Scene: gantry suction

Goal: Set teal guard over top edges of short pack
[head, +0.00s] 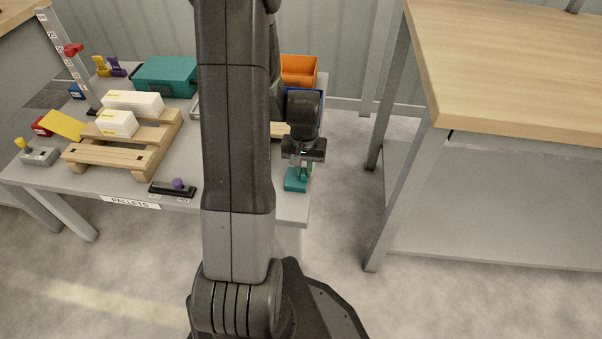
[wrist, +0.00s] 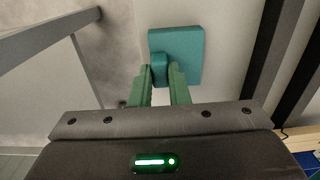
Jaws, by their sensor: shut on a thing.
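The teal guard (head: 296,182) is held by my gripper (head: 303,163) near the table's front right corner. In the wrist view the guard (wrist: 190,45) is a flat teal plate with a raised block, and the green fingers of my gripper (wrist: 161,72) are shut on that block. I cannot tell whether the guard touches the tabletop. Two white packs lie on the wooden pallet at the left: a shorter one (head: 117,123) in front and a longer one (head: 133,102) behind. The guard is well to the right of both packs.
The pallet (head: 110,156) stands on the grey table (head: 240,208). A yellow plate (head: 63,125), a scale post with a red slider (head: 74,50), a teal box (head: 165,75) and an orange bin (head: 299,70) surround it. A black piece with a purple knob (head: 178,184) lies at the front edge.

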